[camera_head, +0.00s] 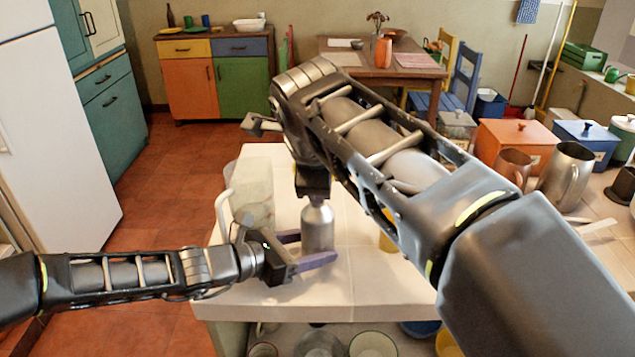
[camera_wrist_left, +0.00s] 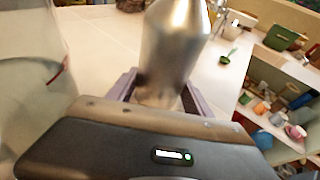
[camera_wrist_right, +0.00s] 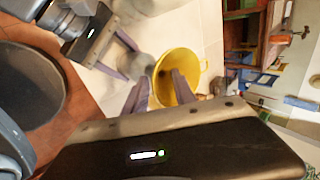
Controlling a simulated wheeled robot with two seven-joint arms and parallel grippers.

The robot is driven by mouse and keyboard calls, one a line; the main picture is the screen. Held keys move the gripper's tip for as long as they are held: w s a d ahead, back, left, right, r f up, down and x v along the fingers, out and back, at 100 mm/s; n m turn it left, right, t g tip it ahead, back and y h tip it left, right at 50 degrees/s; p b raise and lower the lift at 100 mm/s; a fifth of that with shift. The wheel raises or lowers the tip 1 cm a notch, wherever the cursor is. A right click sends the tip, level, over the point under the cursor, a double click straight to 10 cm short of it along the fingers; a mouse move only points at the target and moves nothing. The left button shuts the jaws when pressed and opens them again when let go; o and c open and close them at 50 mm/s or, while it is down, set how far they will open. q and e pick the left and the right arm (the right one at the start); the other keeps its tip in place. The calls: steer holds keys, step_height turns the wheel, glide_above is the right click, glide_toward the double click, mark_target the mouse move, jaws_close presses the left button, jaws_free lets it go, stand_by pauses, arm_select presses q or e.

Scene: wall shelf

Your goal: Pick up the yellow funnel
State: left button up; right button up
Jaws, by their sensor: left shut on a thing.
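The yellow funnel (camera_wrist_right: 190,62) is in the right wrist view, its round mouth facing the camera and a small tab at its rim. My right gripper (camera_wrist_right: 162,82) is open, its two purple fingers apart in front of the funnel; I cannot tell whether they touch it. In the head view my right arm hides that gripper; a yellow patch (camera_head: 387,243) shows beside the arm, possibly the funnel. My left gripper (camera_head: 308,249) is shut on a silver metal bottle (camera_head: 317,226), which stands upright over the white counter. The bottle also shows in the left wrist view (camera_wrist_left: 174,45).
A clear jug (camera_head: 253,195) stands left of the bottle on the white tiled counter (camera_head: 230,298). Metal pitchers (camera_head: 568,172) and an orange canister (camera_head: 515,143) stand on the right-hand counter. Bowls (camera_head: 373,345) sit on the shelf below. My two arms are close together.

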jaws_close()
stand_by(0.4)
steer(key=shift+r, duration=0.25)
step_height(320, 180, up, 10)
steer(key=shift+f, duration=0.25)
stand_by(0.9)
stand_by(0.6)
arm_select(q)
steer(key=o, duration=1.1)
steer(key=shift+c, duration=0.2)
steer(key=shift+a, duration=0.1)
